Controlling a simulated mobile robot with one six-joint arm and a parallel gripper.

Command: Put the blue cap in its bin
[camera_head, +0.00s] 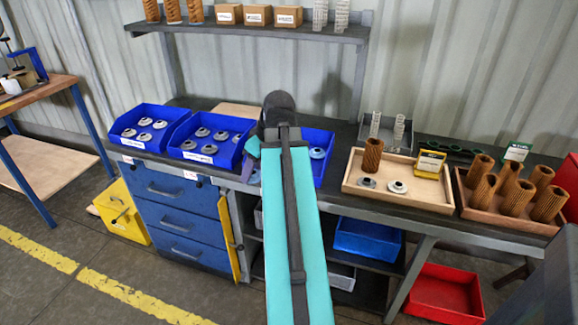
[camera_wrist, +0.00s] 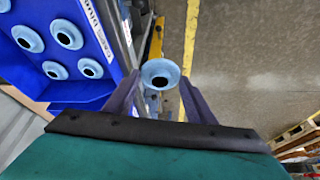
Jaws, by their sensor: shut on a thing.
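In the wrist view, a pale blue cap (camera_wrist: 160,74) with a dark centre hole sits between the two fingertips of my gripper (camera_wrist: 160,84). My gripper is shut on it. A blue bin (camera_wrist: 112,50) with a white label and several like caps inside is to the left of it; the held cap is outside the bin, past its labelled front. In the head view, this seems to be the bin (camera_head: 321,181) partly hidden behind my arm. A bit of the held cap (camera_head: 254,177) shows left of my arm, in front of the bench.
Two more blue bins, one left (camera_head: 120,131) and one nearer my arm (camera_head: 181,154), hold grey caps. A wooden tray (camera_head: 400,196) with a brown cartridge and caps stands right. A shelf (camera_head: 250,30) runs above. The floor in front is clear.

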